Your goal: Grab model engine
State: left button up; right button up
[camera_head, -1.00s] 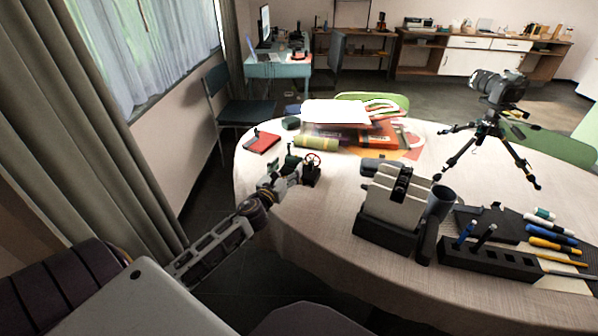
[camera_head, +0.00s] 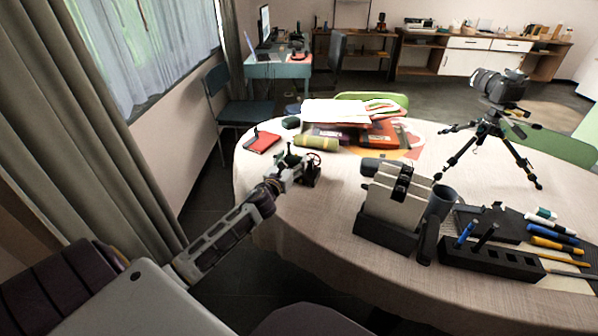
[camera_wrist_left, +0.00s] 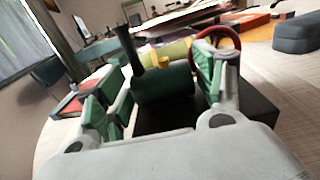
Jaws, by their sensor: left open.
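The model engine (camera_head: 312,172) stands near the left edge of the table. It has a dark base and a red flywheel. In the left wrist view the engine's green boiler (camera_wrist_left: 164,84) with a black chimney and yellow cap lies between the fingers, and the red wheel shows beside the right finger. My left gripper (camera_head: 292,163) is open at the engine; it also shows in the left wrist view (camera_wrist_left: 160,92), its green-padded fingers on either side of the boiler. I cannot tell whether the fingers touch it. My right gripper is not in view.
A red notebook (camera_head: 262,142) and a yellow-green roll (camera_head: 316,142) lie behind the engine, near stacked papers and books. A file holder (camera_head: 386,236), a cup (camera_head: 441,202), a pen holder (camera_head: 490,262) and a camera tripod (camera_head: 489,140) stand to the right. Bare tablecloth lies between.

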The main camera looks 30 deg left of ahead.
pick_arm(q)
jog(key=shift+w, duration=0.3)
jog(key=shift+c, duration=0.3)
jog(key=c, duration=1.4)
jog(key=shift+r, duration=0.15)
grip_shut()
